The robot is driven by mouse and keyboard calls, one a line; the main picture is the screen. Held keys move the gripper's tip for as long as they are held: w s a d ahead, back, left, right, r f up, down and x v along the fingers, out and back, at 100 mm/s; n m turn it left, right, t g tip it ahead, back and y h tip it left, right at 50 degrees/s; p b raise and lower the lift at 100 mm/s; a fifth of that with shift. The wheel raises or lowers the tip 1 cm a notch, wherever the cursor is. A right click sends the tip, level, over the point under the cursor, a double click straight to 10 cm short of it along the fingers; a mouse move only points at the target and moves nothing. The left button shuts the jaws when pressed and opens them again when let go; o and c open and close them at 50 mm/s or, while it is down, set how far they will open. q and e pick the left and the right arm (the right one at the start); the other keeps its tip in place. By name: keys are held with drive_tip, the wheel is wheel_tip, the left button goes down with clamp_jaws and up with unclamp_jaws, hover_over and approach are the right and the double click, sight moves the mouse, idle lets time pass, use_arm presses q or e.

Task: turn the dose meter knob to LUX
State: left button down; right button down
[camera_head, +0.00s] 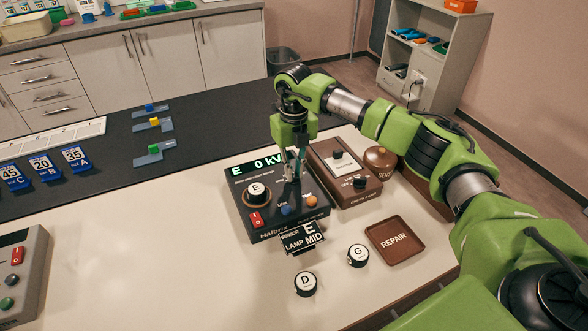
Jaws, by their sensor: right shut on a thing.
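The black dose meter (262,223) stands on the pale table, with "Halbrix" on its front edge. Its green display (256,165) reads "E 0 kV". A round piece marked E (256,192) sits on its left part, above a red switch (256,219). My right gripper (292,174) points down over the right part of the meter, shut on the knob there. The fingers hide most of this knob, and I cannot read its setting. Blue and orange buttons (310,200) lie just in front of the fingers. My left gripper is not in view.
A card (302,238) reading "SENSOR E LAMP MID" stands before the meter. Loose round pieces D (305,284) and G (357,256) lie near a brown REPAIR tray (395,240). A brown box (345,172) stands close right.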

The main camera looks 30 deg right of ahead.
sight(294, 174)
drive_tip(key=shift+r+m, duration=0.1)
drive_tip(key=shift+m, duration=1.8)
drive_tip(key=shift+w, duration=0.1)
drive_tip(key=c, duration=2.1)
unclamp_jaws()
wheel_tip(294, 174, up, 12)
drive_tip(key=shift+p, duration=0.3)
